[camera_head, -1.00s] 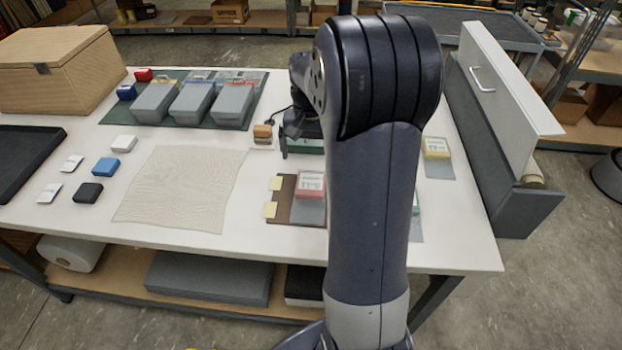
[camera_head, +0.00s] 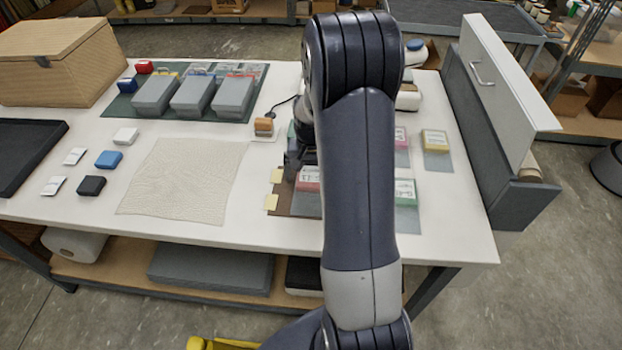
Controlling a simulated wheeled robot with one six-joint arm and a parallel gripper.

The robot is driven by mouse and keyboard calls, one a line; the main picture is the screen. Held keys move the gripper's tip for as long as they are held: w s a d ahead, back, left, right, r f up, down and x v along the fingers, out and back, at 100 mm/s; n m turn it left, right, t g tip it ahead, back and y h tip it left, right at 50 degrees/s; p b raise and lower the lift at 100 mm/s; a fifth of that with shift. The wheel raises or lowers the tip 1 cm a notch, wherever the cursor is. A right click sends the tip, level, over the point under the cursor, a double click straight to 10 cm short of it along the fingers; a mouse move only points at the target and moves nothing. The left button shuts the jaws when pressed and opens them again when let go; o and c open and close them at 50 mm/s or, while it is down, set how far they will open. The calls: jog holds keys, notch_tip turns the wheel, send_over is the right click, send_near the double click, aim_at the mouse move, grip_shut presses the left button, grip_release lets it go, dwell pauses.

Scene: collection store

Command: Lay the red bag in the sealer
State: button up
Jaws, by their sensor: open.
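The red-topped packet (camera_head: 308,180), which looks like the red bag, lies on a brown board (camera_head: 283,196) with yellow tabs, right of the cloth. Its right side is hidden behind my arm. My gripper (camera_head: 296,168) is open, at the back left edge of this packet. I cannot tell whether it touches the packet, and its fingertips are hard to make out. A white device (camera_head: 408,98) at the back of the table, partly behind my arm, may be the sealer.
Packets with green (camera_head: 404,192), pink (camera_head: 401,138) and yellow (camera_head: 435,139) tops lie right of my arm. An orange-brown block (camera_head: 264,126) stands behind the board. Grey lidded boxes (camera_head: 197,96) stand at back left. The pale cloth (camera_head: 185,180) is bare.

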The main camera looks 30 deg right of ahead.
jog(key=shift+c, duration=0.6)
jog(key=c, duration=1)
